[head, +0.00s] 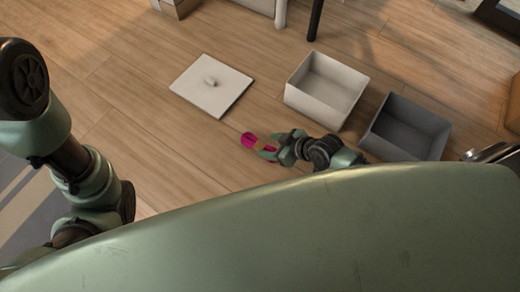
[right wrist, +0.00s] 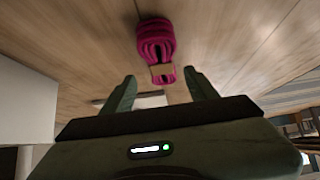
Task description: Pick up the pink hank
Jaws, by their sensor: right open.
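The pink hank (head: 248,139) is a bundle of magenta cord with a tan band around it, low over or on the wood floor; I cannot tell which. In the right wrist view the hank (right wrist: 155,40) lies straight ahead, its banded end level with and between the fingertips. My right gripper (head: 266,146) is open around that end, with a gap showing on both sides in the right wrist view (right wrist: 161,78). My left arm shows at the left of the head view, but its gripper is out of view.
A white open box (head: 298,99) and a dark grey open box (head: 375,137) stand right of the hank, both empty. A flat white lid with a knob (head: 190,89) lies behind it. Thin furniture legs (head: 315,20) stand at the back. Floor left of the hank is clear.

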